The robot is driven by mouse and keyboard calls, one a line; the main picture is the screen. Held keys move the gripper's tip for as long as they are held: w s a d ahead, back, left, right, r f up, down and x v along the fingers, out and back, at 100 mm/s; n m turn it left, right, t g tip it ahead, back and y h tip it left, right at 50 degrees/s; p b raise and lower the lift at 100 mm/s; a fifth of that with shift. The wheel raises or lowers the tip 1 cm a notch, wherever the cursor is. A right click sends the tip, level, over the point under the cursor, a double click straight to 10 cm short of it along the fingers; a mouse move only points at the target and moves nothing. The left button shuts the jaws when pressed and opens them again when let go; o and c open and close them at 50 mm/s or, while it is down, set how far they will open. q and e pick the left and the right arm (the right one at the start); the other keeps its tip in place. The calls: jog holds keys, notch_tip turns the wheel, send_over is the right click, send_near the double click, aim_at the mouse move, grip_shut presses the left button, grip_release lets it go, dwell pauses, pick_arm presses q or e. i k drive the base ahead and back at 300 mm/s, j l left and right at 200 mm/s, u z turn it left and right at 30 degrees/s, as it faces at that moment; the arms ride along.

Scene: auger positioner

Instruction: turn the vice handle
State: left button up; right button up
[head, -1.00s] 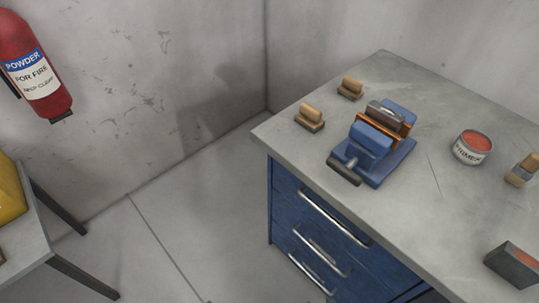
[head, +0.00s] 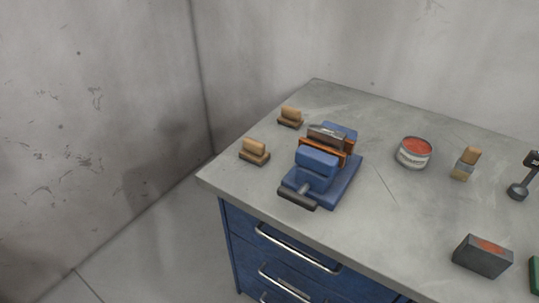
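A blue vice (head: 318,168) stands on the grey top of a workbench, near its left front edge. Its dark handle (head: 297,199) lies across the front of the vice, close to the bench edge. Neither of my grippers shows in the head view, and nothing touches the handle.
Two wooden-handled brushes or blocks (head: 255,151) (head: 290,117) stand left of the vice. A primer can (head: 414,152), a brush (head: 465,163), a grey box (head: 483,256) and a dark tool (head: 524,178) are to the right.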

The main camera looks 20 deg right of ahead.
aim_at(298, 198)
jog(key=z, duration=1.6)
jog(key=k+j, duration=0.5)
jog(key=j, duration=0.15)
jog(key=k+j, duration=0.5)
jog(key=j, duration=0.15)
